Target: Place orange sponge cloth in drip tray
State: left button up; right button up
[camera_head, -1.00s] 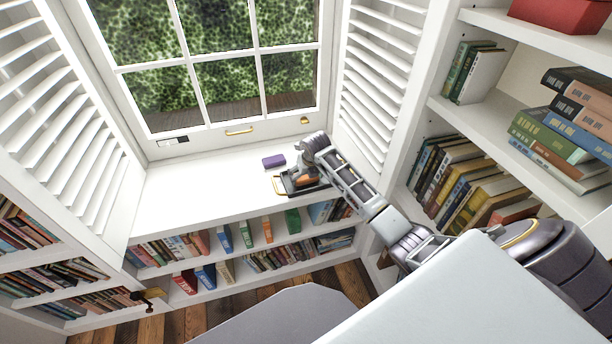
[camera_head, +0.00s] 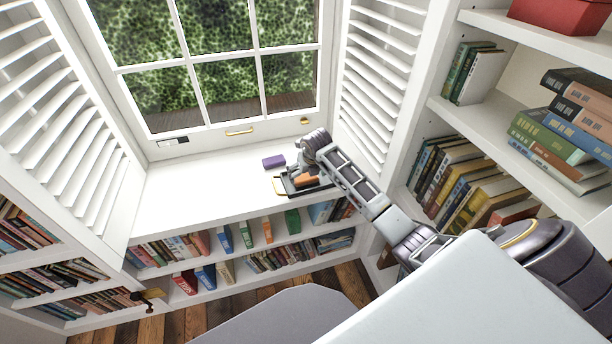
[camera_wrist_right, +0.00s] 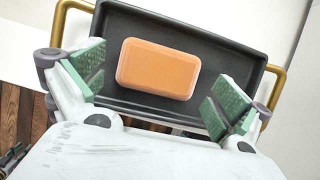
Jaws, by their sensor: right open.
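The orange sponge cloth (camera_wrist_right: 158,68) lies flat inside the black drip tray (camera_wrist_right: 220,42) in the right wrist view, clear of the tray walls on most sides. The tray has brass handles at both ends. In the head view the tray (camera_head: 283,190) stands on the white window sill, and the orange sponge cloth (camera_head: 306,181) shows in it, partly covered by my gripper. My right gripper (camera_wrist_right: 158,95) is open, its green-padded fingers apart on either side of the sponge cloth and not touching it. It also shows over the tray in the head view (camera_head: 300,176). My left gripper is not in view.
A purple block (camera_head: 273,162) lies on the sill (camera_head: 200,190) behind the tray. The sill is clear to the left. A louvered shutter (camera_head: 375,95) stands close to the right arm, and bookshelves (camera_head: 480,185) line the right and below.

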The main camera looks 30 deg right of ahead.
aim_at(308, 181)
jog(key=v, duration=0.4)
jog(key=shift+r, duration=0.1)
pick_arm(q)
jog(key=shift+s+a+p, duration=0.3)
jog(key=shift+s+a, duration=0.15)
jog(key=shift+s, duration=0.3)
pick_arm(e)
jog(key=v, duration=0.6)
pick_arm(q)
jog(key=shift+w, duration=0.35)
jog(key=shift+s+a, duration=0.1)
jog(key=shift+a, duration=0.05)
pick_arm(e)
jog(key=shift+a, duration=0.1)
